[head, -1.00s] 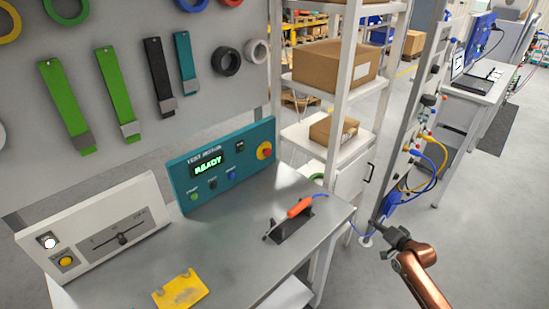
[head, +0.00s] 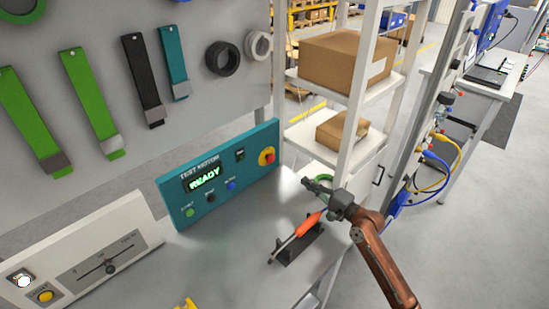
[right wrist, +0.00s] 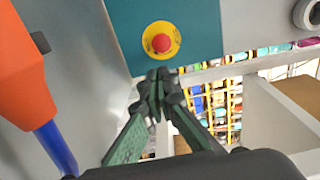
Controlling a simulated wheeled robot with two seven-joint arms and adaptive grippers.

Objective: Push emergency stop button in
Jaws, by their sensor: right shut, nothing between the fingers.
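The emergency stop button (head: 267,156) is a red knob on a yellow disc at the right end of the teal test motor panel (head: 215,185). In the right wrist view the red knob (right wrist: 161,43) faces the camera, just beyond and above the fingertips. My right gripper (head: 307,181) is shut and empty, to the right of the button and apart from it. In the right wrist view its closed fingers (right wrist: 158,78) point toward the panel's lower edge. My left gripper is not in view.
An orange-handled tool (head: 308,224) rests in a dark holder on the grey bench, below my right gripper; its orange handle (right wrist: 18,65) is close at left in the wrist view. Shelves with cardboard boxes (head: 345,60) stand behind. A yellow part (head: 185,304) lies at the front.

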